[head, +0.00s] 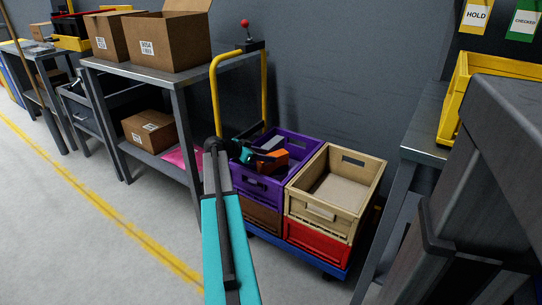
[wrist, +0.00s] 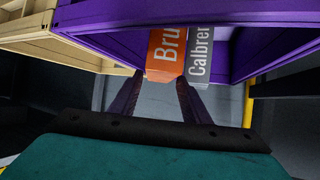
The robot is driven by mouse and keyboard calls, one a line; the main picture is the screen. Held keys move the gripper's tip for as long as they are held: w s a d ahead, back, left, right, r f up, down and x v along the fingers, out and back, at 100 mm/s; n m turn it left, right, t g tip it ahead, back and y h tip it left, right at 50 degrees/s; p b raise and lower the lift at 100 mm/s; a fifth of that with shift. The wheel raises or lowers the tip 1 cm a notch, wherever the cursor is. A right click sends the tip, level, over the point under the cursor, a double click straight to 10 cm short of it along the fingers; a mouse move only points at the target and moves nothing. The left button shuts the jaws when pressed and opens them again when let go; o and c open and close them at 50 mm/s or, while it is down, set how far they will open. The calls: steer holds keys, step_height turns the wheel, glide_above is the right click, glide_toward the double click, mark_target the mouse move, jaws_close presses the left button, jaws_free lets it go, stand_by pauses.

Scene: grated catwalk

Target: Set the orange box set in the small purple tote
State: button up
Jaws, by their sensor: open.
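The small purple tote (head: 261,185) stands on a brown tote on a low blue dolly. The orange box set (head: 273,160) is inside the purple tote, tilted, near its right side. In the wrist view it shows as an orange face with white letters (wrist: 166,50), next to a grey lettered box (wrist: 201,55). My gripper (head: 245,154) is over the tote, just left of the orange box set. In the wrist view, my gripper's fingers (wrist: 160,98) are apart, with the orange box set's lower end in line with the gap. Whether they touch it is unclear.
A beige tote (head: 310,205) on a red tote (head: 318,243) stands right beside the purple one. The yellow dolly handle (head: 213,95) rises behind. A workbench with cardboard boxes (head: 167,40) is left; a grey table (head: 424,135) with a yellow bin is right.

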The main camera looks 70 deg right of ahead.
steer(key=p+v, duration=0.1)
steer(key=v, duration=0.6)
steer(key=shift+w+a+r, duration=0.15)
steer(key=shift+a, duration=0.1)
steer(key=shift+w, duration=0.1)
stand_by(0.4)
